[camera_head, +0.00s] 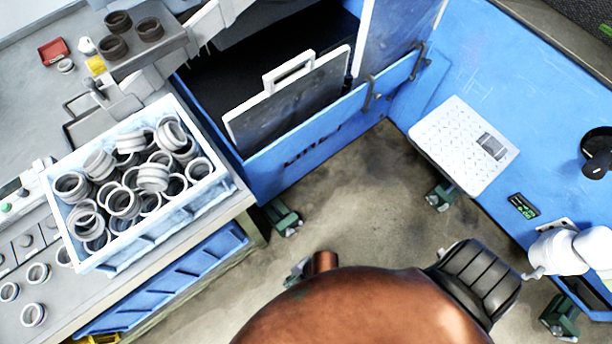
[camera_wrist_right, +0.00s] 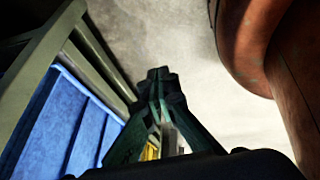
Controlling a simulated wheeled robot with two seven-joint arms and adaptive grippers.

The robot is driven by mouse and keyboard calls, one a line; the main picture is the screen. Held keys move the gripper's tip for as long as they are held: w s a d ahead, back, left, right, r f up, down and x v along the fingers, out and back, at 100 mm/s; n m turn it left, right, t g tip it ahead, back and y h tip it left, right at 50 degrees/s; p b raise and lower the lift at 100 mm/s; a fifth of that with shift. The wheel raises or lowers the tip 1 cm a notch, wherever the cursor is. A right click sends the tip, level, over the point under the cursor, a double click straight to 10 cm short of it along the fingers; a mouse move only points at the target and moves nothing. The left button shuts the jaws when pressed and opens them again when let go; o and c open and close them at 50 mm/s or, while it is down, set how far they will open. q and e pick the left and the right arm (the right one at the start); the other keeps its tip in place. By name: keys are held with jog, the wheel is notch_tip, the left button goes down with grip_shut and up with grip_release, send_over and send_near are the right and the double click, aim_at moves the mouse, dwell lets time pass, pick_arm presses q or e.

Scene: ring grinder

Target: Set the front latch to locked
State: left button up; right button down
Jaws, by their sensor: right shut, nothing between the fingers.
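In the head view two dark hook-shaped fittings (camera_head: 370,92) sit along the upper edge of the blue machine's front panel (camera_head: 290,165). I cannot tell which part is the front latch, or how it is set. My right gripper (camera_wrist_right: 158,78) shows in the wrist view as dark green fingers drawn together, with nothing between them. It is over the floor, beside blue trays on the left, apart from the hook-shaped fittings. I cannot make it out clearly in the head view. My left gripper is not in view.
A white crate (camera_head: 66,221) full of grey rings stands on the bench at left, above blue trays (camera_head: 165,283). A white perforated panel (camera_head: 452,135) is on the right blue cabinet. Green feet (camera_head: 283,217) stand on the floor. The middle floor (camera_head: 350,210) is clear.

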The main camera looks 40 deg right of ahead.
aim_at(300, 225)
jog(key=w+d+f+n+h+p, duration=0.1)
jog(key=w+d+f+n+h, duration=0.3)
jog(key=d+n, duration=0.45)
jog(key=w+d+f+n+h+p, duration=0.1)
jog(key=w+d+f+n, duration=0.2)
jog(key=w+d+n, duration=0.55)
notch_tip(300, 225, down, 10)
jog(key=m+b, duration=0.1)
jog(key=b, duration=0.5)
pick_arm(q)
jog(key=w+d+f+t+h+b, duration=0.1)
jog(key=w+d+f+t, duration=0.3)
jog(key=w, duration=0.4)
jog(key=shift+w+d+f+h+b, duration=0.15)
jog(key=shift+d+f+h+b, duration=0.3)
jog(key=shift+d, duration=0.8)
pick_arm(e)
jog(key=w+r, duration=0.1)
jog(key=w+d+r, duration=0.1)
jog(key=w, duration=0.1)
jog(key=shift+w+d, duration=0.1)
jog(key=shift+w, duration=0.15)
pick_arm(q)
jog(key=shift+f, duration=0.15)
